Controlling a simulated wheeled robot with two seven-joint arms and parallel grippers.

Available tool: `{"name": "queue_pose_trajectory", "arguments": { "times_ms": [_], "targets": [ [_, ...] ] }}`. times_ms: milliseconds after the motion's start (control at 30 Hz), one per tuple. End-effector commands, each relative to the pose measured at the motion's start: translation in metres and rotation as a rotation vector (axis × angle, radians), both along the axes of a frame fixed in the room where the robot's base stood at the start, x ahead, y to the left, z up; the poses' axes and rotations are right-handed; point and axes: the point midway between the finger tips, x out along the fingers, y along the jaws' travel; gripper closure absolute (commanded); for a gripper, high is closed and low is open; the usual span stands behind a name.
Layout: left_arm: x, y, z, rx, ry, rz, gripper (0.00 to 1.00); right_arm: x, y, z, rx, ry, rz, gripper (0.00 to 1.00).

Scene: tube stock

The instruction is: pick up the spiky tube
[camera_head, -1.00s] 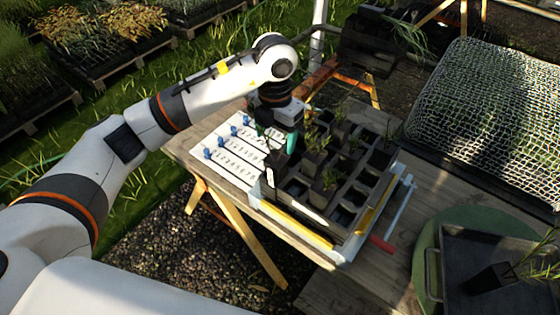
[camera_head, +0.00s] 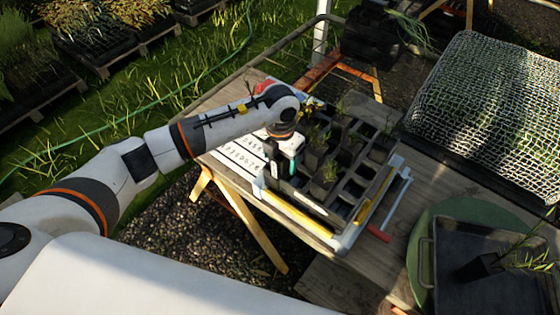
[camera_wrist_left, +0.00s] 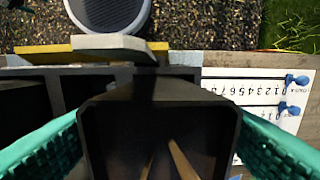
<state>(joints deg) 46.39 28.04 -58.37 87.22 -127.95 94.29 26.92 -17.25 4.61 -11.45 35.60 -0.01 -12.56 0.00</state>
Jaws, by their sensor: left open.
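Several dark square tubes with small green plants stand in a black rack (camera_head: 347,212) on the wooden bench. One planted tube (camera_head: 323,182) stands to the right of my left gripper (camera_head: 284,168). My left gripper is open and points down at the rack's left part. In the left wrist view, its teal fingers (camera_wrist_left: 162,150) lie on either side of a black square tube (camera_wrist_left: 160,98), with tan stems inside. A gap to the fingers is hard to judge. I cannot tell which plant is the spiky one. Another tube with narrow leaves (camera_head: 482,266) lies tilted in a dark tray.
The dark tray (camera_head: 432,240) sits on a round green mat (camera_head: 415,270) at the right. A white numbered board (camera_head: 238,152) lies left of the rack, partly under my arm. A netted frame (camera_head: 485,95) stands behind right.

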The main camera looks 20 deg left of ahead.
Motion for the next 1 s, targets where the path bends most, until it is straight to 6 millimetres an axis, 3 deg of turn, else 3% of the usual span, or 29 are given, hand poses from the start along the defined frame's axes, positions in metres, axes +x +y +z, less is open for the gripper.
{"name": "queue_pose_trajectory", "arguments": {
  "times_ms": [33, 367, 733, 1000],
  "targets": [
    [0.000, 0.000, 0.000, 0.000, 0.000, 0.000, 0.30, -0.002, 0.000, 0.000, 0.000, 0.003, 0.000, 0.33],
    [0.000, 0.000, 0.001, -0.001, -0.002, 0.001, 0.82, -0.002, 0.000, 0.000, 0.000, 0.005, 0.000, 0.33],
    [0.001, 0.000, 0.008, -0.003, -0.004, 0.001, 0.82, -0.001, 0.000, -0.003, 0.000, 0.004, 0.000, 0.33],
    [0.002, 0.000, 0.045, -0.002, -0.008, 0.000, 0.82, 0.000, 0.000, -0.016, 0.000, 0.002, 0.000, 0.33]
  ]
}}
